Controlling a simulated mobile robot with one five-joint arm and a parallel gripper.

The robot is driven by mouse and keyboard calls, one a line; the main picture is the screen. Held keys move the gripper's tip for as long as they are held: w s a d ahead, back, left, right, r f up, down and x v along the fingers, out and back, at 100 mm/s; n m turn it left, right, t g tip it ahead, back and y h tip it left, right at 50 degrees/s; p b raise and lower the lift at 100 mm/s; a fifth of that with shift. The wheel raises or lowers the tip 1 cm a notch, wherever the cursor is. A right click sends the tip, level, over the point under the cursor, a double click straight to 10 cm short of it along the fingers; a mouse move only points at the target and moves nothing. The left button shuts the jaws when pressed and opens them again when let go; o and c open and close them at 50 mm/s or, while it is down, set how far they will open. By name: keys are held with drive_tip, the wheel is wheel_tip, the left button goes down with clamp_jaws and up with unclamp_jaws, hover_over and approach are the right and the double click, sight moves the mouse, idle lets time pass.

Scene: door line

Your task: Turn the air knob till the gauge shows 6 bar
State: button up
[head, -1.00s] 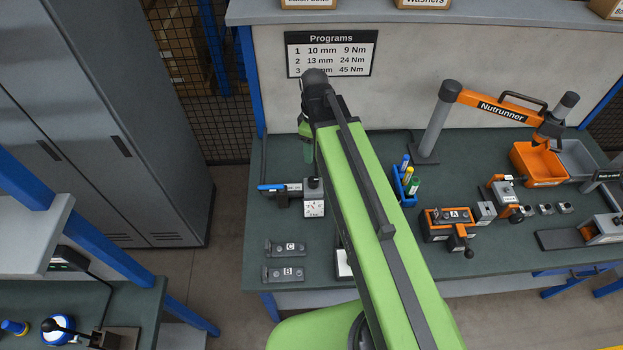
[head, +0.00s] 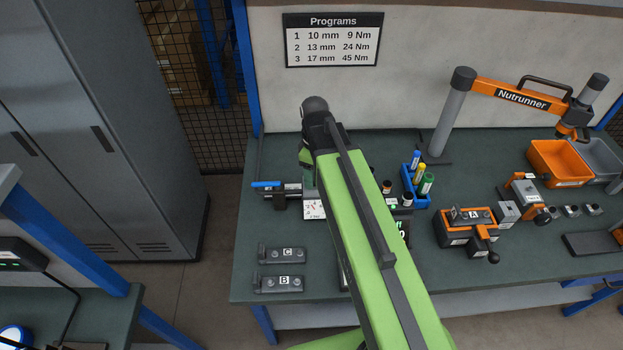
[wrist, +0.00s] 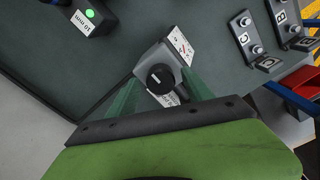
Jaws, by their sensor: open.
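The air knob (wrist: 160,78) is round and black, on top of a grey regulator block (wrist: 150,62). In the wrist view my gripper (wrist: 160,80) is open, its green see-through fingers on either side of the knob; I cannot tell whether they touch it. The white gauge face (wrist: 180,45) is on the block's side, seen at a steep slant; its reading is too small to tell. In the head view the gauge (head: 314,209) shows partly beside my arm, which hides the knob and most of my gripper.
A blue-handled valve (head: 267,184) is left of the regulator. Blocks C (head: 283,254) and B (head: 279,284) lie nearer on the bench. A blue marker holder (head: 416,188) and clamp A (head: 466,227) stand to the right.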

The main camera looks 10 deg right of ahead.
drive_tip(key=shift+r, duration=0.1)
clamp_jaws()
drive_tip(key=shift+a, duration=0.15)
idle(0.3)
